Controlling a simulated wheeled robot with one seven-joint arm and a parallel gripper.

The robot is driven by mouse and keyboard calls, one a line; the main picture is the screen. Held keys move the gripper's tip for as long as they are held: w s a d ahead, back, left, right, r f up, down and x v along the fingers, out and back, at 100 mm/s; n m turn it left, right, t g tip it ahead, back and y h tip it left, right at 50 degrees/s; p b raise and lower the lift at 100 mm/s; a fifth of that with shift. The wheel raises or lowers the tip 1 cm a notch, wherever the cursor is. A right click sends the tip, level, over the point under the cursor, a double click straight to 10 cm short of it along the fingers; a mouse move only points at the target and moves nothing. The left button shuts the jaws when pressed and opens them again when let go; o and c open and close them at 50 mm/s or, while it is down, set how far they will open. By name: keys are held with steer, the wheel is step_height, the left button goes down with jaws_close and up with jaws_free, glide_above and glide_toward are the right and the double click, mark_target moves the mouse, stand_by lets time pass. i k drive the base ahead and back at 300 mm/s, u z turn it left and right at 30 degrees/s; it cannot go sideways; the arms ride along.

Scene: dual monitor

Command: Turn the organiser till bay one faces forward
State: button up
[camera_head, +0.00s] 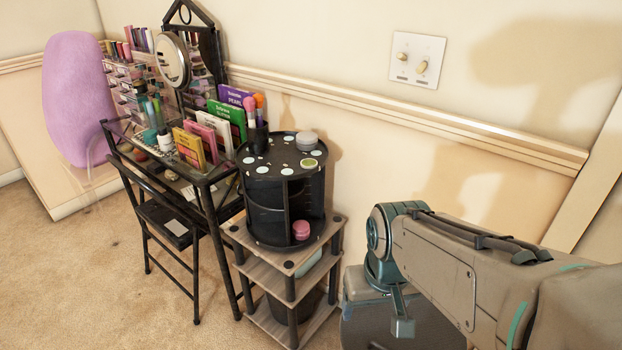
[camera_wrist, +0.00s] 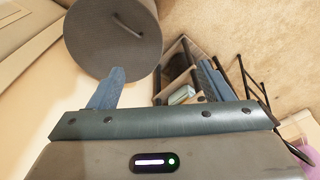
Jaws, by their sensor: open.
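The organiser (camera_head: 262,222) is a round black rotating-type stand with open bays and upright dividers. It sits on top of a small wood-and-black shelf (camera_head: 290,262). A pink jar (camera_head: 301,230) rests in a lower bay on its near right side. No bay number is legible. My gripper (camera_wrist: 160,70) is open and empty in the wrist view, its two blue fingers apart. In the head view my arm hangs to the right of the shelf, clear of the organiser. I cannot make out the organiser in the wrist view.
Brushes in a cup (camera_head: 257,138), a grey jar (camera_head: 307,140) and a green-rimmed tin (camera_head: 309,162) stand on the organiser. A crowded black desk (camera_head: 202,190) is close on its left, the wall behind. A grey cylinder (camera_wrist: 105,40) is near my left finger in the wrist view.

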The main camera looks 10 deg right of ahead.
mark_target(284, 185)
steer(key=k, duration=1.3)
steer(key=u, duration=0.7)
steer(key=i, duration=1.05)
steer(key=z, duration=0.45)
steer(key=i, duration=0.55)
steer(key=z, duration=0.65)
